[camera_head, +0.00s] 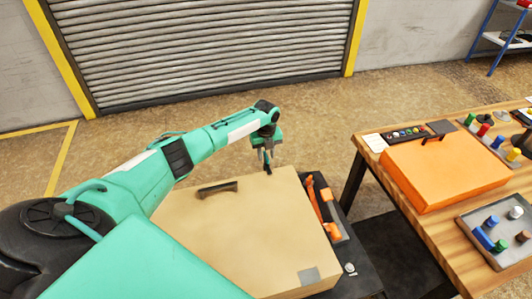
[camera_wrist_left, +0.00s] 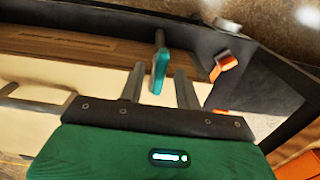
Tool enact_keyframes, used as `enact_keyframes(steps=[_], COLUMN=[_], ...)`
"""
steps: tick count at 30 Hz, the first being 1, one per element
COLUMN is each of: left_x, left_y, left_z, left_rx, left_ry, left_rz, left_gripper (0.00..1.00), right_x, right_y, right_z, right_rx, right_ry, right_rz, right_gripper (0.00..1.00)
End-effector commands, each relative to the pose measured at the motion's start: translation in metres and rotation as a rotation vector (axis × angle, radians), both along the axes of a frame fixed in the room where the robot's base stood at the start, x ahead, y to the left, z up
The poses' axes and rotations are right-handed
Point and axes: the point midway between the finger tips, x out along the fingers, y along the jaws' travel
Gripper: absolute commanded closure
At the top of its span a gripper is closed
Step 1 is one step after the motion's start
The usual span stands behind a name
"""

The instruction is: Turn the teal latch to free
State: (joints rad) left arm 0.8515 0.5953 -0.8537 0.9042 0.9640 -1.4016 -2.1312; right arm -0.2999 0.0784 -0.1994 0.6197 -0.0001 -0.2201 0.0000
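The teal latch (camera_wrist_left: 159,68) shows in the left wrist view as a small upright lever with a grey upper end, standing at the edge of a brown panel. My left gripper (camera_wrist_left: 159,76) is open, one grey finger on each side of the latch with gaps visible. I cannot tell how far the fingers reach past it. In the head view my left gripper (camera_head: 268,157) points down at the far edge of a tan box lid (camera_head: 235,235), and the latch cannot be made out clearly there. My right gripper is not in view.
The tan lid has a dark handle (camera_head: 217,189). Orange parts (camera_head: 328,205) sit on the dark strip to its right. A wooden table (camera_head: 437,225) at the right carries an orange case (camera_head: 445,170) and a tray (camera_head: 497,258) of coloured pegs. Floor beyond the box is clear.

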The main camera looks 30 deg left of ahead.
Motion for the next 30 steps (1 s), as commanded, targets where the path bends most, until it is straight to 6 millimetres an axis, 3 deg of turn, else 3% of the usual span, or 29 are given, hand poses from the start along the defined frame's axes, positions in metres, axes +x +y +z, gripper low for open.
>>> enact_keyframes(steps=[3,9,20,30], left_x=[-0.0001,-0.0001,-0.0003,-0.0003], left_y=[0.0000,0.0000,-0.0003,-0.0002], left_z=[-0.0001,0.0001,0.0005,0.0016], left_rx=[0.000,0.001,0.000,-0.001], left_ry=[0.000,0.001,0.001,0.002], left_rz=[0.000,0.000,0.035,0.253], left_gripper=[0.66,1.00,1.00,1.00], right_x=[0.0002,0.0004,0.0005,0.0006], right_y=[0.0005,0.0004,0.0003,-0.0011], right_z=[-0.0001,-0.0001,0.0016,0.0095], right_rx=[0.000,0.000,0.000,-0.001], right_ry=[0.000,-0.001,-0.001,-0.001], right_rz=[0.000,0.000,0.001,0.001], right_gripper=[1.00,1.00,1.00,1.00])
